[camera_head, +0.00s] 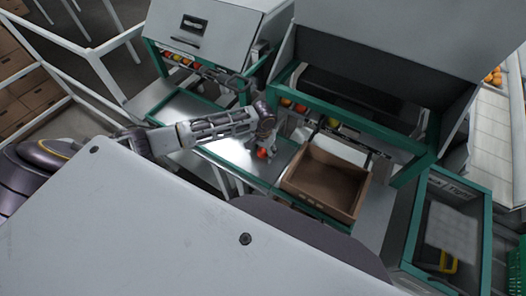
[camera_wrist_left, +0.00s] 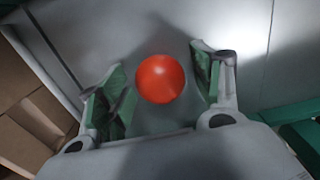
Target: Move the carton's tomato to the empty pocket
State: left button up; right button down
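A red tomato (camera_head: 263,153) is at the grey metal surface (camera_head: 232,152), left of the brown carton (camera_head: 347,206). In the left wrist view the tomato (camera_wrist_left: 160,79) lies between the two fingers of my left gripper (camera_wrist_left: 160,68), with a small gap on each side. My left gripper (camera_head: 267,143) is open around it in the head view, pointing down at the surface. The carton is open on top, and the part of its inside that shows is bare. I cannot make out an empty pocket. My right gripper is not in view.
A green-framed box (camera_head: 455,210) stands at the right. Brown cartons (camera_head: 30,90) are stacked at the far left.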

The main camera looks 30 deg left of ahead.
aim_at(263, 149)
pick_arm(q)
jog(key=shift+r, duration=0.1)
notch_tip(263, 149, up, 12)
dwell(1.0)
jog(key=shift+o, duration=0.4)
